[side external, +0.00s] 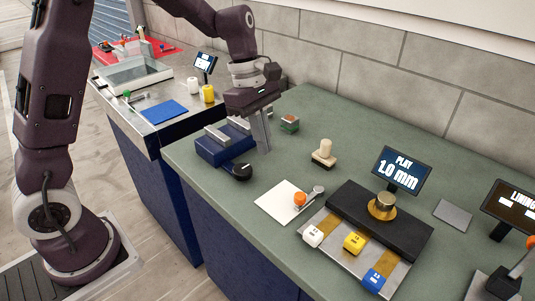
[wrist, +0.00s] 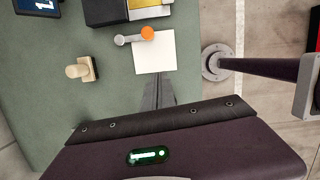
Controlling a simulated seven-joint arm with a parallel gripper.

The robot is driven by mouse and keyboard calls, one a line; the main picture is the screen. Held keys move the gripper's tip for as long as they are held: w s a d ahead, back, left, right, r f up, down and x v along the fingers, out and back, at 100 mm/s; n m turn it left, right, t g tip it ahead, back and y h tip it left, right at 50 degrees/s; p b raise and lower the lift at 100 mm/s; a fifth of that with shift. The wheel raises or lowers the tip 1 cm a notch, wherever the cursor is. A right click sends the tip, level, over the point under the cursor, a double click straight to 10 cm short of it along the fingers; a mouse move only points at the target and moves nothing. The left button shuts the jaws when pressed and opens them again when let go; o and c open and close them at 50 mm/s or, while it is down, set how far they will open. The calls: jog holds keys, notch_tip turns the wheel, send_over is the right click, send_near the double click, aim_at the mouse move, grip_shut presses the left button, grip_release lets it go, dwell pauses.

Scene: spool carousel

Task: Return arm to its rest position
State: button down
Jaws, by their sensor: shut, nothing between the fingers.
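My gripper (side external: 265,147) points down over the green bench (side external: 290,260), beside a blue fixture with grey metal bars (side external: 222,143). Its fingers are together with nothing between them. The fingertips look close to the bench top, but I cannot tell whether they touch anything. In the wrist view the closed fingers (wrist: 160,80) reach toward the white sheet (wrist: 155,52), overlapping its lower edge in the picture. My arm is bent and reaches in from the upper left in the side view.
Rightward are an orange-tipped tool (side external: 300,198), a black platform (side external: 350,212), several coloured cubes, and displays (side external: 402,170). A second bench (side external: 140,128) stands left.

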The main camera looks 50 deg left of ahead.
jog(key=s+r+m+t, duration=0.2)
jog(key=s+r+m, duration=0.65)
jog(key=s, duration=0.25)
jog(key=s+a+r+m+t+y, duration=0.1)
jog(key=s+m+t+y, duration=0.1)
jog(key=s+m, duration=0.8)
jog(key=s+t, duration=0.1)
jog(key=s, duration=0.1)
jog(key=shift+s+m+y, duration=0.3)
jog(key=shift+m+y, duration=0.05)
jog(key=shift+y, duration=0.05)
